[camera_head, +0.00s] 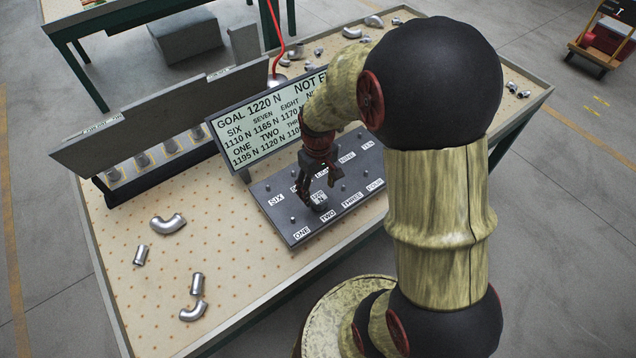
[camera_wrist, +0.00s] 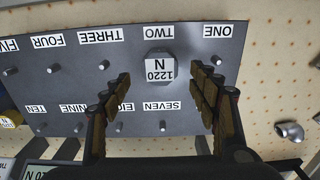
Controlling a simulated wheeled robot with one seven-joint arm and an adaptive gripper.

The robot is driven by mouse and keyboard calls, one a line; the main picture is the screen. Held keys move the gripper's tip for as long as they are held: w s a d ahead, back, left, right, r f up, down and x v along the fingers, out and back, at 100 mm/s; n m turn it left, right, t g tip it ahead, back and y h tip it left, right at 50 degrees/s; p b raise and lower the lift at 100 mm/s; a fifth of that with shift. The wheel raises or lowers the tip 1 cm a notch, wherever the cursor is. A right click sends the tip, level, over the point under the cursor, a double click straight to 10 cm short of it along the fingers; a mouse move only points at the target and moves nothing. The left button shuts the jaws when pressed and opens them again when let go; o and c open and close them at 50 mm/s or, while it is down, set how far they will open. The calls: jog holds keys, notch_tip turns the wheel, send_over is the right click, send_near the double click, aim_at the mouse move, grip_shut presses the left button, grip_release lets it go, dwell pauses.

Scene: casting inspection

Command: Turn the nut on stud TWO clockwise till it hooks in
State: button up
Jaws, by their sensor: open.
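A grey stud plate (camera_head: 272,205) with name labels lies on the table. A large nut (camera_wrist: 160,67) marked "1220 N" sits in line with the TWO label (camera_wrist: 160,31) in the wrist view, where the labels are upside down. The nut also shows in the head view (camera_head: 319,199). My gripper (camera_wrist: 160,76) is open, with one finger to each side of the nut in the wrist view and visible gaps between. In the head view my gripper (camera_head: 320,190) is low over the nut. Whether the fingertips are level with it I cannot tell.
A display board (camera_head: 245,140) behind the plate reads GOAL 1220 N, with TWO at 1120 N; my arm hides its right part. Bare studs (camera_wrist: 77,127) stand around the nut. Metal pipe pieces (camera_head: 168,223) lie at left. A grey rack (camera_head: 140,160) stands behind them.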

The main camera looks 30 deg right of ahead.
aim_at(318, 196)
jog(key=shift+f+b, duration=0.45)
jog(key=shift+f, duration=1.7)
jog(key=c, duration=0.4)
jog(key=c, duration=1)
jog(key=o, duration=0.7)
jog(key=c, duration=0.6)
jog(key=shift+o, duration=0.2)
jog(key=m+p, duration=0.1)
jog(key=m, duration=0.3)
jog(key=m+p, duration=0.1)
jog(key=m, duration=0.4)
jog(key=o, duration=0.7)
jog(key=shift+m, duration=0.5)
jog(key=shift+c, duration=0.2)
jog(key=o, duration=0.5)
